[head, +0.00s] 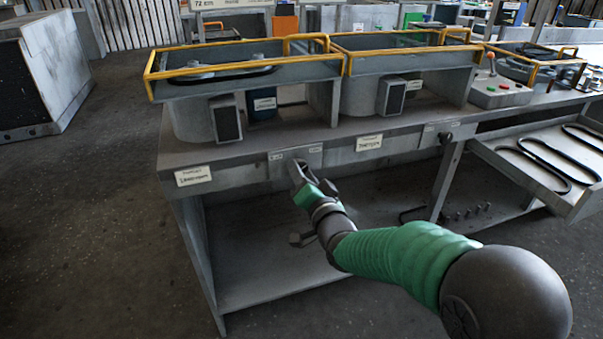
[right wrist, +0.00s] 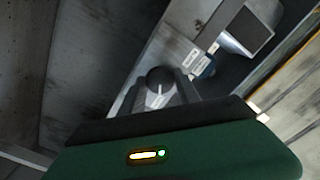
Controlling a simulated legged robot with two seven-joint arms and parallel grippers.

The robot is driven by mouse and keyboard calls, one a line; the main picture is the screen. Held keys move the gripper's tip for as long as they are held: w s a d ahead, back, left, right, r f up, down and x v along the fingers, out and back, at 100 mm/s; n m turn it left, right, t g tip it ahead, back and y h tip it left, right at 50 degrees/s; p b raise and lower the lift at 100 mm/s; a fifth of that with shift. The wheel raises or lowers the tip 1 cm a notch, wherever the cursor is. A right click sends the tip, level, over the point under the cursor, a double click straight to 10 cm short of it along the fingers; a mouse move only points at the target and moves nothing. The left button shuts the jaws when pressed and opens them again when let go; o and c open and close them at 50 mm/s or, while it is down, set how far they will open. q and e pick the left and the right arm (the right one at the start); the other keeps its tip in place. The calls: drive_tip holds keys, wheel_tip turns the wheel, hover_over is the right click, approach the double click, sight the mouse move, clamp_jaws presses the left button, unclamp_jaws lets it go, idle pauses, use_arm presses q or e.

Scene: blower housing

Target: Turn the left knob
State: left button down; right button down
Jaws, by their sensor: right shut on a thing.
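My right gripper (head: 299,170) reaches the front of the workbench in the head view, at a small light panel (head: 313,156) on the bench's front edge. In the right wrist view, the left knob (right wrist: 160,78) is a dark round knob with a pale line on its face. The fingers of my right gripper (right wrist: 161,90) stand on either side of it and are shut on it. In the head view the gripper mostly hides this knob. My left gripper is not in view.
Another dark knob (head: 446,138) sits further right on the bench front. Yellow-railed bins (head: 245,72) stand on the workbench (head: 225,153). A tray with dark belts (head: 520,165) juts out at the right. A lower shelf (head: 250,285) lies under the bench.

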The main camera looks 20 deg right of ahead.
drive_tip(key=shift+d, duration=0.1)
idle(0.3)
drive_tip(key=c, duration=0.9)
unclamp_jaws()
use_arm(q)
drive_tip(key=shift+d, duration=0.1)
